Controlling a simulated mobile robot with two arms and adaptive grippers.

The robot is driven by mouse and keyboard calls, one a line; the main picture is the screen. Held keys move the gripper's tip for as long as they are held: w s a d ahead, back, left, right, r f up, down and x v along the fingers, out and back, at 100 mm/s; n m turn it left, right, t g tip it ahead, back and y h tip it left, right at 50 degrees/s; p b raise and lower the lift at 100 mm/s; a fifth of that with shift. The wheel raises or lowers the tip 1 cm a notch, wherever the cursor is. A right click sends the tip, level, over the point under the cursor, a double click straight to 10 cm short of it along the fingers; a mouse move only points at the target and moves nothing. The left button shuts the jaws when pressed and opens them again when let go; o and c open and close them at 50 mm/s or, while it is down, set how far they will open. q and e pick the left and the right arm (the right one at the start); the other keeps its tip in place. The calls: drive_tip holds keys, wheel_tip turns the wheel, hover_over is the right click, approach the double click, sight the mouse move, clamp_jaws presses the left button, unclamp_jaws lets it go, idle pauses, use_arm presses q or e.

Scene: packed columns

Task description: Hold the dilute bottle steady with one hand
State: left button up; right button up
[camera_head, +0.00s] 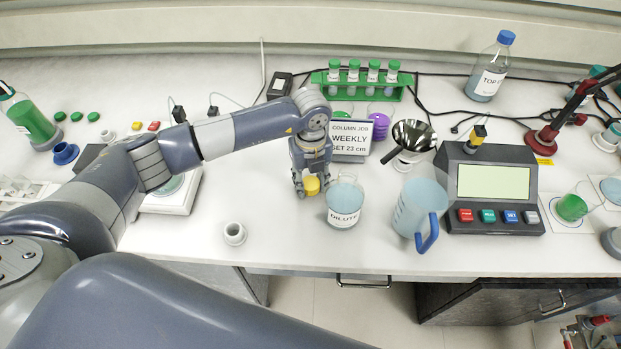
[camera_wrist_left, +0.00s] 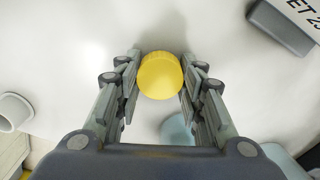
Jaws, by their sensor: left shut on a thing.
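The dilute bottle (camera_head: 346,195) is a clear, open-mouthed vessel with pale blue liquid and a white DILUTE label, upright on the bench in the head view. My left gripper (camera_head: 312,186) is just left of it, shut on a yellow cap (camera_head: 311,186). In the left wrist view the yellow cap (camera_wrist_left: 160,76) sits between the two fingers. A pale blue round shape, apparently the bottle (camera_wrist_left: 177,129), shows partly below it, mostly hidden by the gripper. The gripper holds the cap, not the bottle's body. My right gripper is not in view.
A measuring jug (camera_head: 413,209) with a blue handle stands right of the bottle. Behind are a sign (camera_head: 350,138) and a funnel (camera_head: 410,137). A control box (camera_head: 490,185) stands further right. A small white cup (camera_head: 234,233) is at the front left; bench around it is clear.

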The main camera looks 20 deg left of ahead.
sight(311, 183)
use_arm(q)
drive_tip(key=shift+f, duration=0.1)
drive_tip(key=shift+f, duration=0.15)
drive_tip(key=o, duration=1.2)
drive_tip(key=shift+r, duration=0.35)
drive_tip(key=shift+r+b, duration=0.3)
drive_tip(key=shift+r, duration=0.05)
wheel_tip(311, 183, up, 11)
drive_tip(key=b, duration=0.3)
drive_tip(key=shift+r, duration=0.1)
